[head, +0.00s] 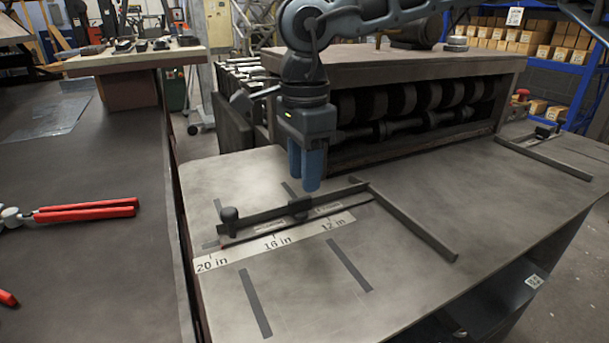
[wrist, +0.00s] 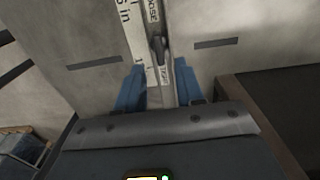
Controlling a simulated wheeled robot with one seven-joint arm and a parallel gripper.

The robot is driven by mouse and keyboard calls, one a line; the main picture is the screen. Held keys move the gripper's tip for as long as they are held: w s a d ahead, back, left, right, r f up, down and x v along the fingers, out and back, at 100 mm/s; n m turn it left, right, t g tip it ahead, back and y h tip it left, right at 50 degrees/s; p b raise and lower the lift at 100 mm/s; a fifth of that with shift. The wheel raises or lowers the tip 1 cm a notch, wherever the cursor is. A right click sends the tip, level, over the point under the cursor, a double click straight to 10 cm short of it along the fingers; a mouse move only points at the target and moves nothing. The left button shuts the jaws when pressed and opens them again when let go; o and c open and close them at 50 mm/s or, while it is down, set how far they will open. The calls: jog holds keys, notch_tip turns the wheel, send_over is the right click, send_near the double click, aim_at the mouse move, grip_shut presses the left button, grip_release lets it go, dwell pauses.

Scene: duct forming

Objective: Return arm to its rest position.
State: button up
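My gripper (head: 304,183) points straight down over the metal table of the forming machine, its blue fingers just above the sliding fence (head: 265,217). In the wrist view the two fingers of my gripper (wrist: 160,80) stand apart with nothing held between them. A small dark lever (wrist: 158,50) on the fence shows just past the fingertips, beside a label strip reading "LOOSE" at one end. The lever also shows below the fingers in the head view (head: 299,206). My arm reaches in from the top right, bent above the machine. Whether a fingertip touches the lever is hard to tell.
The roller machine housing (head: 390,66) stands close behind my gripper. A ruler strip (head: 275,242) and a long bar (head: 405,220) lie on the table. Blue shelves (head: 575,55) hold boxes behind. The table front is clear.

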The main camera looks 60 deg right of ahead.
notch_tip(320, 180, up, 4)
jog(key=shift+f+p, duration=0.15)
jog(key=shift+p, duration=0.5)
